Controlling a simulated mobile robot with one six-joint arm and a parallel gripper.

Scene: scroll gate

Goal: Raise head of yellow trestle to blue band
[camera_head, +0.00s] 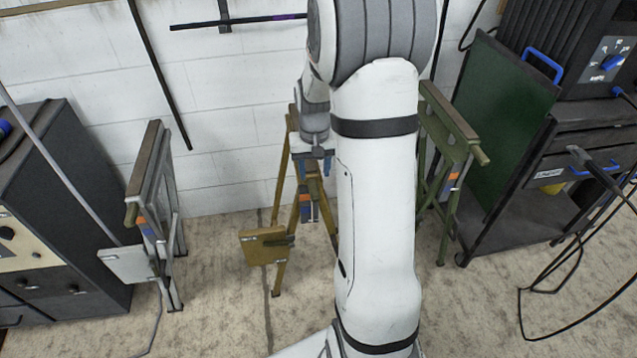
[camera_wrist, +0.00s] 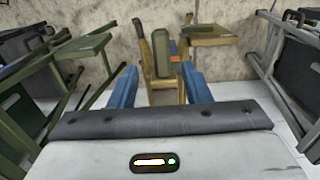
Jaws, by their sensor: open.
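The yellow trestle (camera_head: 279,240) stands in the middle of the head view against the wall, partly hidden by my arm. A flat yellow plate (camera_head: 262,245) sticks out at its lower left. An orange band (camera_head: 304,198) and a blue band (camera_head: 307,212) show on its front. My gripper (camera_head: 313,168) is at the trestle's upper part, its blue fingers apart. In the wrist view, a yellow upright with a greenish grip piece (camera_wrist: 162,55) stands between the open fingers of my gripper (camera_wrist: 160,82). I cannot tell whether the fingers touch it.
A grey trestle (camera_head: 150,190) stands left and a green trestle (camera_head: 447,150) right, close to my arm. A dark cabinet (camera_head: 60,200) is far left; a dark cart (camera_head: 510,215) with cables is right. Carpet is clear in front of the yellow trestle.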

